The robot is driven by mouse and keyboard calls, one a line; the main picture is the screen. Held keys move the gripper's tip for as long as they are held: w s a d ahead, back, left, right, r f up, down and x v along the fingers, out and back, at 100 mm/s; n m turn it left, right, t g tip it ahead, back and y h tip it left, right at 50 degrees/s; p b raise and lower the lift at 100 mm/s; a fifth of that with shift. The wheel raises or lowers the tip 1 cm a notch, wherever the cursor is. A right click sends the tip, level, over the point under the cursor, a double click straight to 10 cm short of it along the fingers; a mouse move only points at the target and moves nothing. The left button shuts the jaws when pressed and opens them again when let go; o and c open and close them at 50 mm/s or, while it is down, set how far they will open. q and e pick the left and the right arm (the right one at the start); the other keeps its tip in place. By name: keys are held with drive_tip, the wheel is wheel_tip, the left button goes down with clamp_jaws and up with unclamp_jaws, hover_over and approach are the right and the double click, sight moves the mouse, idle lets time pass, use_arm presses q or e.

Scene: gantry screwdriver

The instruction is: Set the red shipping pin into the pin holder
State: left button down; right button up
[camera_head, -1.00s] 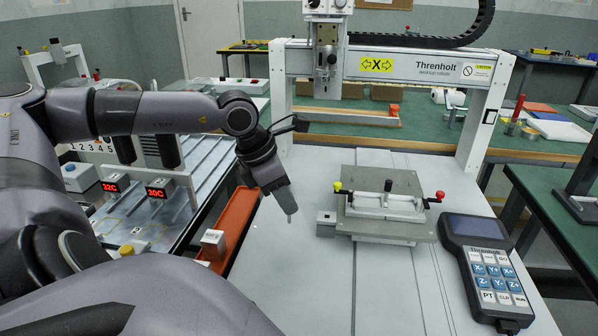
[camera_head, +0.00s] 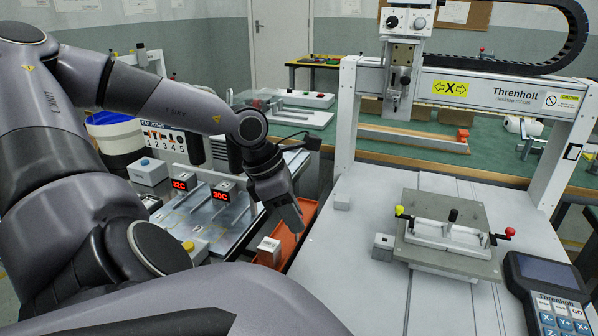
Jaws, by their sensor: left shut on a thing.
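My left gripper (camera_head: 296,232) points down beside the orange-red tray (camera_head: 303,222), near the edge of the white gantry bed. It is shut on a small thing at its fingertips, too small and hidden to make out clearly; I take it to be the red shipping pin. A small pale block (camera_head: 268,251) stands at the tray, left of and below the fingertips. I cannot tell which block is the pin holder. My right gripper is out of view.
A fixture plate (camera_head: 449,233) with yellow and red knobs sits on the gantry bed (camera_head: 350,270). A handheld pendant (camera_head: 550,295) lies at the lower right. The gantry frame (camera_head: 347,115) rises behind. Red-lit displays (camera_head: 221,196) stand at the left.

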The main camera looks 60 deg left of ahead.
use_arm(q)
drive_tip(key=shift+r+p, duration=1.55)
drive_tip(key=shift+r, duration=0.65)
